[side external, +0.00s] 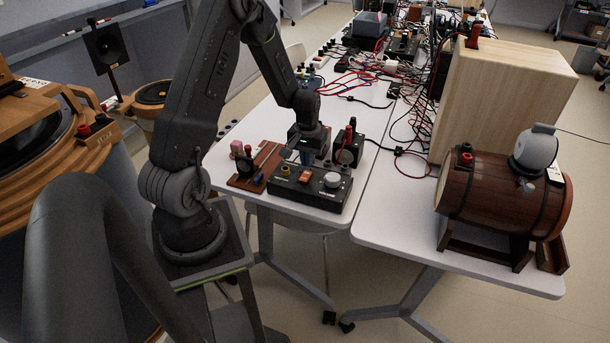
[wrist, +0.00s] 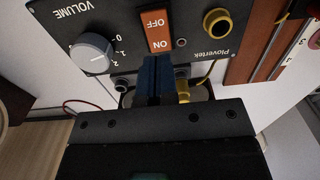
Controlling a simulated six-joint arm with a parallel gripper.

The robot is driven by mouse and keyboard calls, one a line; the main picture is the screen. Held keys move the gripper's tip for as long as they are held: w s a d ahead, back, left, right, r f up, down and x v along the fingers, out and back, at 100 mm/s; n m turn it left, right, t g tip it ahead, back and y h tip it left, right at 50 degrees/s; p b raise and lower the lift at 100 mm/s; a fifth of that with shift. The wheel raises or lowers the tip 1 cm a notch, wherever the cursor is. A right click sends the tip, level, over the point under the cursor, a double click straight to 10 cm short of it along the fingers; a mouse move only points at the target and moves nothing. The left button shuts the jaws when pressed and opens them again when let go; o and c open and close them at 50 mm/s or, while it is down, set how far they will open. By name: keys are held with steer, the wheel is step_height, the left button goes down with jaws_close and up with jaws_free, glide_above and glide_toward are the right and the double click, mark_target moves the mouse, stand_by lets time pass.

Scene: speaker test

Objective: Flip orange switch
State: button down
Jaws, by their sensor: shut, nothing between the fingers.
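The orange rocker switch (side external: 304,176) sits on top of a black control box (side external: 318,199) at the front of the white table. In the wrist view, the switch (wrist: 158,32) is marked OFF and ON, with the lettering upside down and the ON end nearer my fingers. My gripper (wrist: 158,62) is shut and empty, its dark blue fingertips at the ON end of the switch. I cannot tell whether they touch it. In the side view, my gripper (side external: 306,156) is just behind the switch, its fingertips partly hidden.
The box also bears a grey volume knob (wrist: 91,53) and a yellow-ringed socket (wrist: 218,22). A wooden board (side external: 256,168) with parts lies to the left. A small black box (side external: 349,147) with red and black plugs stands behind. Cables clutter the table's back.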

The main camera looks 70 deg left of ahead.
mark_target(308, 173)
steer(key=shift+r, duration=1.9)
steer(key=shift+w+d+r, duration=0.1)
steer(key=shift+d+r, duration=0.1)
steer(key=shift+r, duration=0.15)
steer(key=s+d+r+m+t+y, duration=0.1)
steer(key=d+r+m, duration=0.1)
steer(key=d+r, duration=0.55)
steer(key=s+d+r+m+t, duration=0.1)
steer(key=d+r+m+t, duration=0.15)
steer(key=d+r, duration=0.5)
steer(key=s+d+r+m+t+h, duration=0.1)
steer(key=s+d+r+m+t, duration=0.1)
steer(key=s+d+r+m, duration=0.2)
steer(key=s+d+r, duration=0.3)
steer(key=s+d, duration=0.3)
steer(key=shift+s+d+r, duration=0.15)
steer(key=shift+s+r, duration=0.05)
steer(key=shift+s, duration=0.15)
steer(key=shift+m, duration=0.25)
